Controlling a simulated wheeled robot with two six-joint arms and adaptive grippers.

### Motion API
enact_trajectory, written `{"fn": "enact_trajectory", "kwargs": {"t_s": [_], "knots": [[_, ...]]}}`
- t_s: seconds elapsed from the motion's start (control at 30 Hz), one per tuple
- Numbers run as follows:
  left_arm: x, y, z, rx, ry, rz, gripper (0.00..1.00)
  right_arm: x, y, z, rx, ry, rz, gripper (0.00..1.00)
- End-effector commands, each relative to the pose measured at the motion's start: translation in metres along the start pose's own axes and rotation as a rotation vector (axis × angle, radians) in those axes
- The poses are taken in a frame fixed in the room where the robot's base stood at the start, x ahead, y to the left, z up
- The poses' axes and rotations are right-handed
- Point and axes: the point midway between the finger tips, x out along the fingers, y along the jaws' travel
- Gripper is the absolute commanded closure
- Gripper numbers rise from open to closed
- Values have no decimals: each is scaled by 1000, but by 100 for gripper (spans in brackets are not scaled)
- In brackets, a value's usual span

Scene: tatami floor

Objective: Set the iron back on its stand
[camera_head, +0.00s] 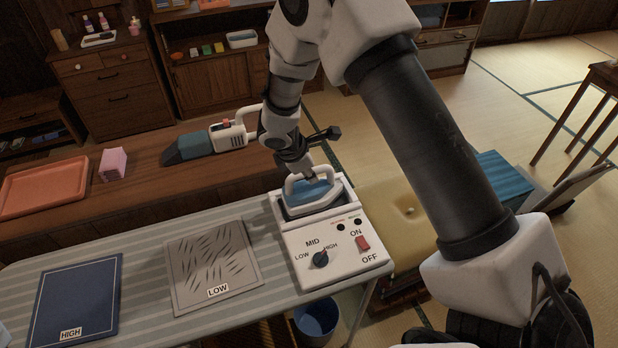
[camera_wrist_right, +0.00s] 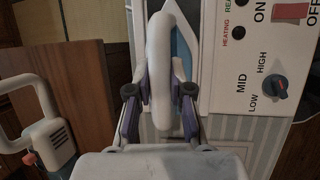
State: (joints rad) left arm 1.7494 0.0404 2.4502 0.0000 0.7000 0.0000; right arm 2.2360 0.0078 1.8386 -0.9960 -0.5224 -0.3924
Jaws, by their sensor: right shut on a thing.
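The iron (camera_head: 322,190), white with a blue top, is at the stand (camera_head: 281,216), a white tray-like part at the back of the control box. It looks level and within the stand's rim; whether it touches the bottom cannot be told. My right gripper (camera_head: 303,178) comes from above and is shut on the iron's white handle. In the wrist view, the two fingers of my right gripper (camera_wrist_right: 158,90) press on both sides of the handle (camera_wrist_right: 160,60); the handle hides part of the blue top. My left gripper is not in view.
The control box (camera_head: 335,243) has a dial and red switch. A wrinkled grey cloth (camera_head: 205,262) marked LOW and a blue cloth (camera_head: 78,300) marked HIGH lie on the striped ironing board (camera_head: 140,262). A handheld vacuum (camera_head: 200,143), pink block (camera_head: 113,164) and orange tray (camera_head: 45,187) are behind.

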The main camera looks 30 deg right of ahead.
Motion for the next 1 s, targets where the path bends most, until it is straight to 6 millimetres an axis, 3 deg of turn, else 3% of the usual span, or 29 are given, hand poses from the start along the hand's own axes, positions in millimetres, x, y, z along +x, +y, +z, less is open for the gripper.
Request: {"fn": "enact_trajectory", "kwargs": {"t_s": [0.03,0.33,0.37,0.4,0.43,0.8,1.0], "knots": [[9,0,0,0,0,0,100,8,0,-2,0,0,3,100],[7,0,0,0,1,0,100,7,0,-1,0,-1,3,100],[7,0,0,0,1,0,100,8,-1,-2,0,0,1,76],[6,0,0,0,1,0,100,7,-1,-1,0,0,1,62],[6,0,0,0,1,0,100,7,-1,-1,0,0,1,55],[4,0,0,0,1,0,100,1,0,-1,1,0,2,55],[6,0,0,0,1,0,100,-39,1,-1,3,-1,6,55]]}}
